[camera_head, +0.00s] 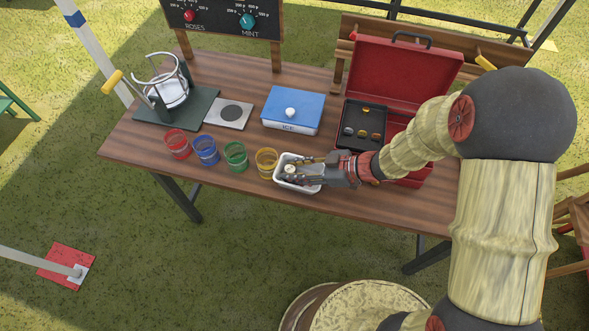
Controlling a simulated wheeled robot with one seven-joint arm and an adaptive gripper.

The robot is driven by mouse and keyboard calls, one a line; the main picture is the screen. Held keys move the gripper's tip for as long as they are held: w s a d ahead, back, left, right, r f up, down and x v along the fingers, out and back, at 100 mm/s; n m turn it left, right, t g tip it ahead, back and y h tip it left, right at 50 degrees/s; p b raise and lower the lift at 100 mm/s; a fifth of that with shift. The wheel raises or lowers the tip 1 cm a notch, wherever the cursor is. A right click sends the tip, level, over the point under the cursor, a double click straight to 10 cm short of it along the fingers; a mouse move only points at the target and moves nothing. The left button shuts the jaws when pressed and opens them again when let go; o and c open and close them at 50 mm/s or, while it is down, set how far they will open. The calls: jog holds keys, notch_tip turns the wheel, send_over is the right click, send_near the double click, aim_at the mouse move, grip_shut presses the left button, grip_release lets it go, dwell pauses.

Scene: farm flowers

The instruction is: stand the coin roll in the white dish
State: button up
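The white dish (284,182) is a small rectangular tray near the table's front edge, right of the yellow cup. A small pale, gold-topped piece that looks like the coin roll (290,169) is in the dish's left part and seems upright. My gripper (293,170) reaches in from the right, low over the dish. Its two dark fingers are spread, one behind and one in front of the roll. They look apart from it, though contact is too small to be sure of. The fingers hide part of the dish's inside.
Red (177,144), blue (206,150), green (235,156) and yellow (266,162) cups stand left of the dish. Behind are a blue-lidded ICE box (293,108) and an open red case (405,75) with a black coin tray (361,124). A wire stand (163,80) is at left.

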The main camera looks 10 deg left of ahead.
jog(key=shift+d+r, duration=0.15)
jog(key=shift+r, duration=0.15)
jog(key=p+v, duration=0.4)
jog(key=v, duration=0.7)
jog(key=shift+d, duration=0.3)
jog(key=shift+s, duration=0.2)
dwell(0.6)
